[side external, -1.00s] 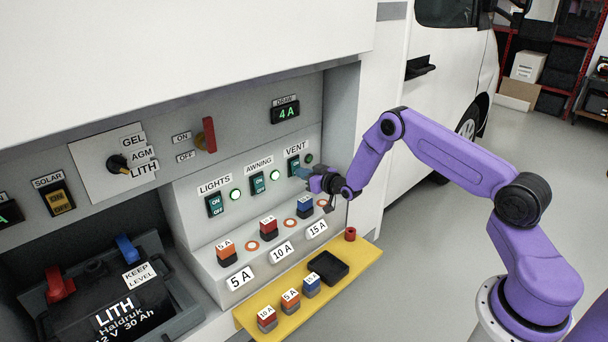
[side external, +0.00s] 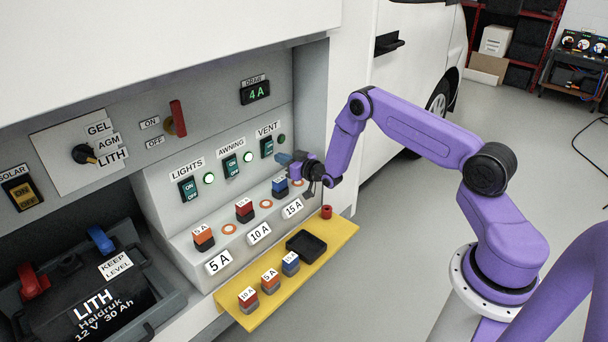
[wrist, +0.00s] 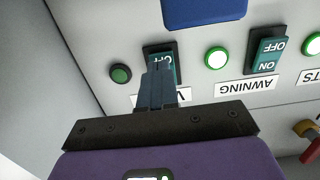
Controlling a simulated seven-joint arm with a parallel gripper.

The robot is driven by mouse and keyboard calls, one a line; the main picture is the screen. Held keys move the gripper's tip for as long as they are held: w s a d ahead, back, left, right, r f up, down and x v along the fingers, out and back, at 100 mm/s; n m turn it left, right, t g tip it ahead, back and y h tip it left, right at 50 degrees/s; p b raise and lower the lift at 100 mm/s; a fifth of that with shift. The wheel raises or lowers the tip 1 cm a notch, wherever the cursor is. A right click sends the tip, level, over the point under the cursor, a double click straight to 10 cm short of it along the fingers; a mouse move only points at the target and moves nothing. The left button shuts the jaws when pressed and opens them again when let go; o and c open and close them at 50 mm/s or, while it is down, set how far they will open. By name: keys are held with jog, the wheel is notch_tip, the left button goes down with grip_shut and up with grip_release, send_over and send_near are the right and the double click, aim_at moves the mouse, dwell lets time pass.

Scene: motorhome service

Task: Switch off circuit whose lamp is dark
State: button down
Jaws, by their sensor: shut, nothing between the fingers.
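The VENT switch (side external: 267,147) is a dark teal rocker on the grey panel. The lamp (side external: 281,140) beside it is dark green and unlit; the lamp also shows in the wrist view (wrist: 121,74). The LIGHTS switch (side external: 188,190) and AWNING switch (side external: 231,166) each have a bright lit lamp, the LIGHTS lamp (side external: 208,178) and the AWNING lamp (side external: 248,157). My gripper (side external: 283,158) is shut and empty, just in front of and below right of the VENT switch. In the wrist view its fingers (wrist: 158,88) cover part of that switch; contact and rocker position are unclear.
A blue fuse (side external: 280,185) sits just below my gripper, with red and orange fuses to its left. A yellow shelf (side external: 334,238) below carries spare fuses and a black tray (side external: 305,245).

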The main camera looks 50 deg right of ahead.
jog(key=s+f, duration=0.2)
jog(key=s, duration=0.9)
jog(key=shift+s, duration=0.1)
